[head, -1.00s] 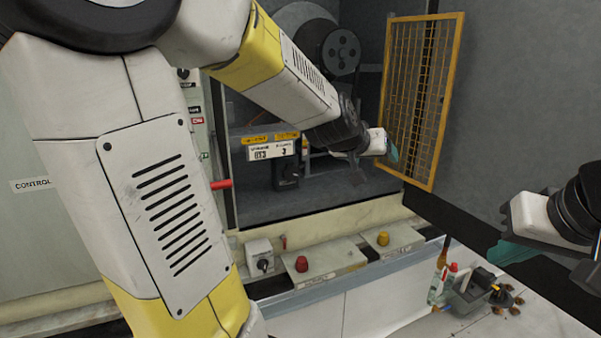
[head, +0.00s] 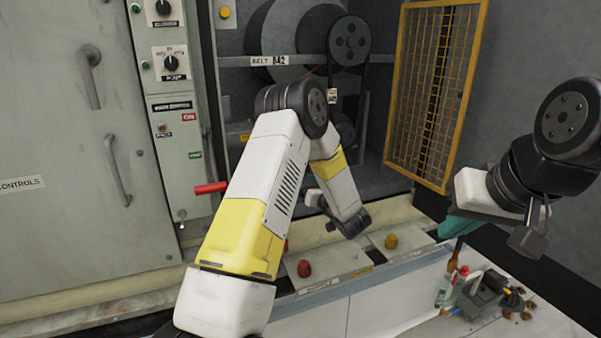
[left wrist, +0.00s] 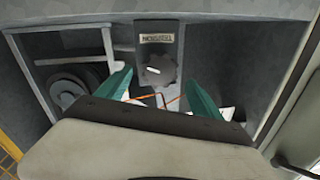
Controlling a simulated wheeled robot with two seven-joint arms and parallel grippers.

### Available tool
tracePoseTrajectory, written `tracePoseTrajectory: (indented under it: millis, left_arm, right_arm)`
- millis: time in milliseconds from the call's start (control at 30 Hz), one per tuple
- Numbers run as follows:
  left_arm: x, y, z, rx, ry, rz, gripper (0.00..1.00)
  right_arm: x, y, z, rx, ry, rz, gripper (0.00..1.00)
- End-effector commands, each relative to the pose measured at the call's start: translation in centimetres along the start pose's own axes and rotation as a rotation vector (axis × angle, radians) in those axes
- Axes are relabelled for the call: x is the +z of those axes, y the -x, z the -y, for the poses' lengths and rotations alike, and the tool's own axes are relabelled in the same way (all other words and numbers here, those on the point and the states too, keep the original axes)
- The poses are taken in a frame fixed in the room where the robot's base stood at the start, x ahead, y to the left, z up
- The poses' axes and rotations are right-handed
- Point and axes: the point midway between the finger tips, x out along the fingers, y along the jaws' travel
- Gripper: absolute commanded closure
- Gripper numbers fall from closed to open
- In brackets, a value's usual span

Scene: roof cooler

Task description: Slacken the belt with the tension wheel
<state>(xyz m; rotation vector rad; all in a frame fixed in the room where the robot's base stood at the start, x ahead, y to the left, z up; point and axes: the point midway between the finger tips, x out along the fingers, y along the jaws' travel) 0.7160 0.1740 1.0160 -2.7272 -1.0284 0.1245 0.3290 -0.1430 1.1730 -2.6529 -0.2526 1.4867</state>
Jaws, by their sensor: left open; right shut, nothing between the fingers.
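The tension wheel (left wrist: 160,70) is a dark round knob with a pale pointer mark, under a TENSION label, in the left wrist view. My left gripper (left wrist: 159,82) is open, its two teal fingers on either side of the knob in the picture; I cannot tell whether they touch it. In the head view the left hand (head: 313,198) is partly hidden by my arm, and the wheel is not visible there. The belt (head: 364,88) runs down from the upper pulley (head: 349,41). My right gripper (head: 457,227) is shut and empty at the right.
The yellow mesh guard (head: 437,95) stands open on the right. A red handle (head: 210,188) sticks out left of the opening. A red knob (head: 304,268) and a yellow knob (head: 391,241) sit on the front ledge. A bottle and tools (head: 484,292) lie at lower right.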

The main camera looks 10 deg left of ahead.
Motion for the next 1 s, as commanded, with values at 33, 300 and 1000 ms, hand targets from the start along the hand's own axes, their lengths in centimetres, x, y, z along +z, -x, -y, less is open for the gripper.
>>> tracePoseTrajectory:
  millis: [33, 300, 1000]
  left_arm:
    - [0.0, -0.7, 0.1, -0.004, 0.001, -0.001, 0.24]
    - [-0.1, -5.0, 0.1, -0.002, 0.002, -0.001, 0.24]
    - [-0.1, -7.3, 0.0, 0.002, 0.002, -0.001, 0.59]
  right_arm:
    - [0.0, 0.0, 0.0, 0.0, 0.0, 0.0, 1.0]
    - [0.0, 0.0, 0.0, 0.0, 0.0, 0.0, 1.0]
    - [0.0, 0.0, 0.0, 0.0, 0.0, 0.0, 1.0]
